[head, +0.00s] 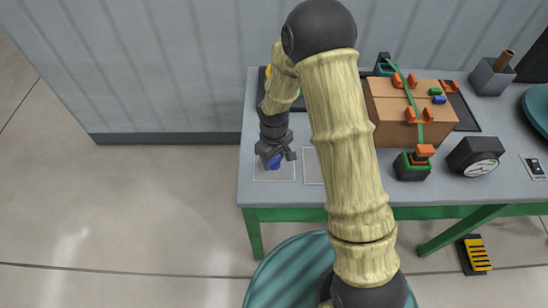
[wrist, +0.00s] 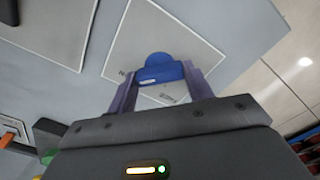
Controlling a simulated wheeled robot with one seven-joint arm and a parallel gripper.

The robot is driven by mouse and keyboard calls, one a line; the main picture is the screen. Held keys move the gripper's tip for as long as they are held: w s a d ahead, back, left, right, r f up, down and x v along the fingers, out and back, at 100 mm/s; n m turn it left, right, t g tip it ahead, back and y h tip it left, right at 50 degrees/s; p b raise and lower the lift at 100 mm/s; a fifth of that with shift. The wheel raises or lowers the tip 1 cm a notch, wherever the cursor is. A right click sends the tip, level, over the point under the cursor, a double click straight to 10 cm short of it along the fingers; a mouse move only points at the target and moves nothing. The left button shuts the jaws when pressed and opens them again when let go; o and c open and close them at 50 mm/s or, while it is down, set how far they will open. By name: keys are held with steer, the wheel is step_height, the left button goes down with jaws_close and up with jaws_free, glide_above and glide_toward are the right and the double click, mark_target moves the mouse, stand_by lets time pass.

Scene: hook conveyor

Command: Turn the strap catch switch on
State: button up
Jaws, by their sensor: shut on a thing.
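My gripper (head: 276,159) is at the left end of the grey table, over a pale marked square (head: 262,176). It is shut on a small blue thing (head: 274,163). In the wrist view the blue thing (wrist: 160,70) sits between both fingers, over a white square (wrist: 118,62) with lettering. I cannot tell whether it touches the square. A dark block with green and an orange top (head: 412,166) stands before the carton, where the green strap ends. It may be the strap catch. A small panel (head: 533,167) at the right edge may hold a switch. Their settings are too small to read.
A brown carton (head: 385,103) with a green strap (head: 409,98) and orange clips stands at the back, right of my arm. A black gauge (head: 474,156) and a grey bin (head: 491,77) are farther right. A yellow-and-black pedal (head: 474,254) lies on the floor.

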mark_target(274, 159)
steer(key=shift+w+r, duration=0.1)
stand_by(0.3)
steer(key=o, duration=1)
steer(key=shift+r, duration=0.1)
step_height(274, 159, up, 17)
steer(key=shift+r+b, duration=0.1)
steer(key=shift+b, duration=0.6)
steer(key=s+d+m+t, duration=0.1)
steer(key=s+d+m, duration=0.2)
steer(key=s+d, duration=0.1)
steer(key=s+d+m, duration=0.2)
steer(key=s+d, duration=0.2)
steer(key=d, duration=0.1)
steer(key=s+d+m+t, duration=0.1)
steer(key=s+d+m, duration=0.2)
steer(key=s+d, duration=0.1)
steer(key=shift+s+d+f+m+t, duration=0.3)
steer(key=shift+s+d+f, duration=0.05)
steer(key=shift+s+f, duration=0.05)
